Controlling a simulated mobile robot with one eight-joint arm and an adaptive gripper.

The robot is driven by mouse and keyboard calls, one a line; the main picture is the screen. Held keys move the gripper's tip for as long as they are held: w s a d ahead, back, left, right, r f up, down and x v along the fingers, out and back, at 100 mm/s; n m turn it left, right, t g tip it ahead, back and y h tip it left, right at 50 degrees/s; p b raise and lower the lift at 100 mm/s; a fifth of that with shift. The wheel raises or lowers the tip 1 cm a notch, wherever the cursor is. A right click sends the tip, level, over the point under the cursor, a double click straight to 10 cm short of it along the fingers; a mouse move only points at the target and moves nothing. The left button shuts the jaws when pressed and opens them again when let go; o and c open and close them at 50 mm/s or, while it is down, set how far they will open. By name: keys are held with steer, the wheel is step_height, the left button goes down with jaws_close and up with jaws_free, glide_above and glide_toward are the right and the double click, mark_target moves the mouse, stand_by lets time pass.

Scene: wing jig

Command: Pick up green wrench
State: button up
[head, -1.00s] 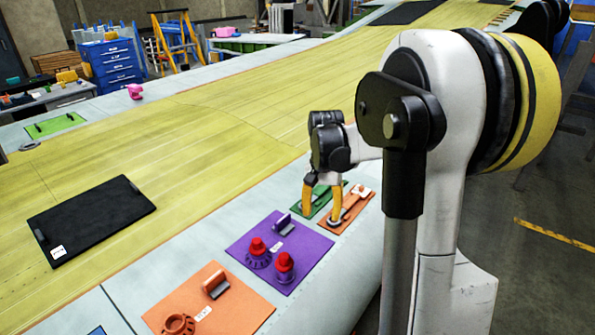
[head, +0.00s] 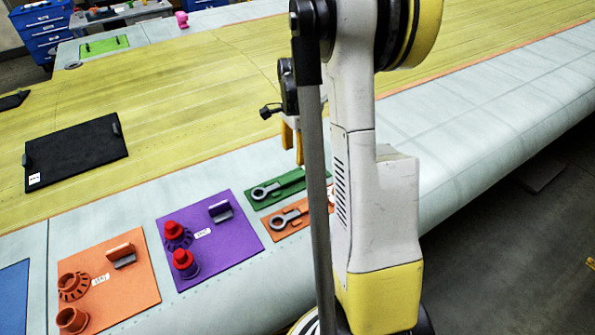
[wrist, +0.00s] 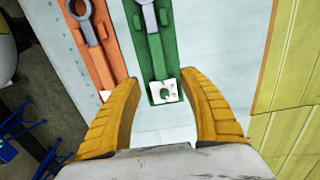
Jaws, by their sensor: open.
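A green tray (head: 292,184) lies on the pale wing edge with a grey ring-ended wrench (head: 266,191) in it. No green-coloured wrench can be made out. The green tray (wrist: 155,52) also shows in the wrist view, with the wrench's ring end (wrist: 146,3) cut by the top edge and a white label near the fingers. My gripper (head: 292,140) is open, with yellow fingers above and apart from the tray, partly behind my arm. In the wrist view my open gripper (wrist: 160,84) has the tray's label end between its fingers in the picture.
An orange tray (head: 283,236) with a similar grey wrench (head: 290,217) lies beside the green one, partly hidden by my arm. A purple board (head: 230,236) with red-topped parts and another orange board (head: 137,285) lie to the left. A black board (head: 77,152) lies on the yellow wing surface.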

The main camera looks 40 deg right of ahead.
glide_above(295, 176)
steer(key=f, duration=0.4)
steer(key=shift+w+a+f, duration=0.1)
steer(key=shift+w+f, duration=0.05)
steer(key=shift+w, duration=0.05)
step_height(295, 176, down, 6)
steer(key=shift+s+r, duration=0.1)
steer(key=shift+c, duration=0.2)
jaws_close()
